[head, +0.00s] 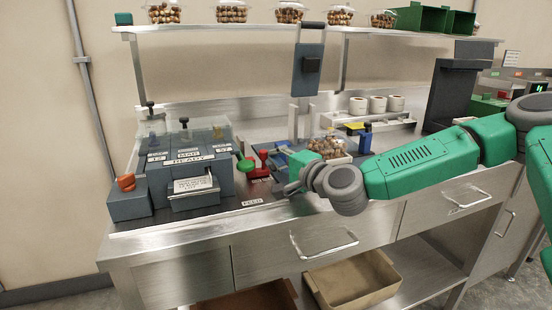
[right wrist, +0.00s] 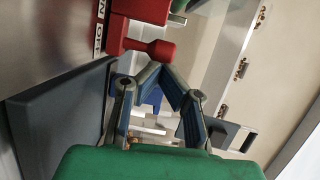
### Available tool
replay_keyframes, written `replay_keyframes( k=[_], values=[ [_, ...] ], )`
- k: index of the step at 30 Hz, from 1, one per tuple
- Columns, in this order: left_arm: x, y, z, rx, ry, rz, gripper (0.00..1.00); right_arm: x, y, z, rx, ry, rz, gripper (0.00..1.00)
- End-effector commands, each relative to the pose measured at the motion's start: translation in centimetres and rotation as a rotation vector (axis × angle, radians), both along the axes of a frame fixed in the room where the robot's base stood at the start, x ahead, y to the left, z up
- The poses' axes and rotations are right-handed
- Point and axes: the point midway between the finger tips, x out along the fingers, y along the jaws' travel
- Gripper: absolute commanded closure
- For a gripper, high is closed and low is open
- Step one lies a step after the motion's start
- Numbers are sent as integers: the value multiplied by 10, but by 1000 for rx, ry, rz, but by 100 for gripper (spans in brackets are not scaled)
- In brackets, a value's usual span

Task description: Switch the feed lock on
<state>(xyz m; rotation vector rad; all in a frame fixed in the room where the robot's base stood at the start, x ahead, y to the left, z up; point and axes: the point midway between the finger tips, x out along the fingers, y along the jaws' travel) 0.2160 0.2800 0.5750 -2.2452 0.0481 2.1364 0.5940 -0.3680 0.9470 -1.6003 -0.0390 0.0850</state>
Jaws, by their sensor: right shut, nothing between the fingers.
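A red switch (head: 263,167) with an upright red handle stands on the bench, left of my right gripper, behind the "FEED" label (head: 252,202). In the right wrist view its red body and rounded red handle (right wrist: 150,48) lie just beyond my fingertips, beside a plate with "ON" lettering (right wrist: 99,26). Whether the switch is on or off I cannot tell. Contact is unclear. My left gripper is out of view.
A green knob (head: 245,165) stands just left of the switch. A blue-grey machine (head: 190,165) and an orange button (head: 126,182) are farther left. A tray of brown items (head: 332,150) sits behind my right gripper. A shelf (head: 255,30) with filled clamshells hangs above.

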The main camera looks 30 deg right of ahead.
Motion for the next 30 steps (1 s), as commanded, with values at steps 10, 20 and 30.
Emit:
replay_keyframes(
  k=[10, 20, 30],
  values=[
    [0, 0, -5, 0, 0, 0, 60, 5, 21, -1, -3, 0, 6, 100],
    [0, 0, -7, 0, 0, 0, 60, 8, 34, 0, 0, 1, 2, 100],
    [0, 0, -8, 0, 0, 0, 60, 10, 32, 0, 0, 0, 2, 100]
  ],
)
